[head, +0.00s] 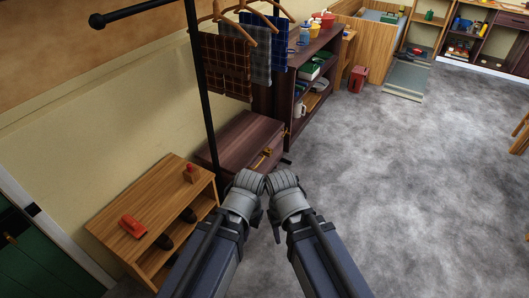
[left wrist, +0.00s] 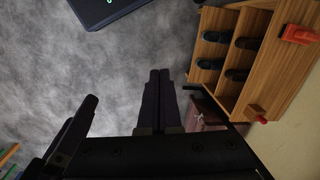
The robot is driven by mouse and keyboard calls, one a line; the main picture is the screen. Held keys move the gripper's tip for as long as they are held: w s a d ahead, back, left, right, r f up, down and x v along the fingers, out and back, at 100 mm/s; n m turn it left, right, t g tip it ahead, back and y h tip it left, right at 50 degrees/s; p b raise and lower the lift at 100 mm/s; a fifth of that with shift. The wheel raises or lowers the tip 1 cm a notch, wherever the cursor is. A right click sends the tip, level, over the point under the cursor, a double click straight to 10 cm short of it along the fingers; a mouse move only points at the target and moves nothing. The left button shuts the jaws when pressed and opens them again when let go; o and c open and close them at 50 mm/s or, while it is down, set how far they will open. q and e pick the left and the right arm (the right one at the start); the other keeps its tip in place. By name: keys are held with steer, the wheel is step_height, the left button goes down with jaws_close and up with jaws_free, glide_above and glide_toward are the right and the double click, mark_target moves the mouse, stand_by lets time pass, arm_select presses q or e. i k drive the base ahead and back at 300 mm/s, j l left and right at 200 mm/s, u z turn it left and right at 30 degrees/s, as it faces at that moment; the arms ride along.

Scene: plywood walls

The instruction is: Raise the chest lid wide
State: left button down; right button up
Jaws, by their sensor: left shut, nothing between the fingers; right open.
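The chest (head: 236,142) is dark brown wood with a flat lid that looks closed and a brass-coloured latch (head: 262,158) on its front. It stands against the wall left of the middle in the head view. A small part of the chest (left wrist: 207,112) shows in the left wrist view, partly behind my gripper parts. My left gripper (head: 247,180) and right gripper (head: 283,180) are side by side in front of the chest, their fingers mostly hidden from above. In the left wrist view my left gripper (left wrist: 160,72) is shut and empty. My right gripper is open, holding nothing I see.
A low wooden shoe bench (head: 120,210) with a red brush stands left of the chest. A black clothes rack (head: 203,90) with hanging cloths rises beside it. A dark shelf (head: 325,55) stands behind. The grey floor (head: 420,180) at right is clear.

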mark_target(240, 143)
steer(key=u, duration=0.35)
steer(key=i+l+u, duration=0.15)
steer(key=l+u, duration=0.15)
steer(key=u, duration=0.15)
steer(key=l+u, duration=0.35)
steer(key=u, duration=0.15)
steer(key=l+u, duration=0.3)
steer(key=l, duration=0.8)
steer(key=l+u, duration=0.35)
steer(key=l, duration=1.4)
steer(key=k+l, duration=0.15)
steer(key=l, duration=1.05)
steer(key=k+l, duration=0.15)
steer(key=l, duration=0.45)
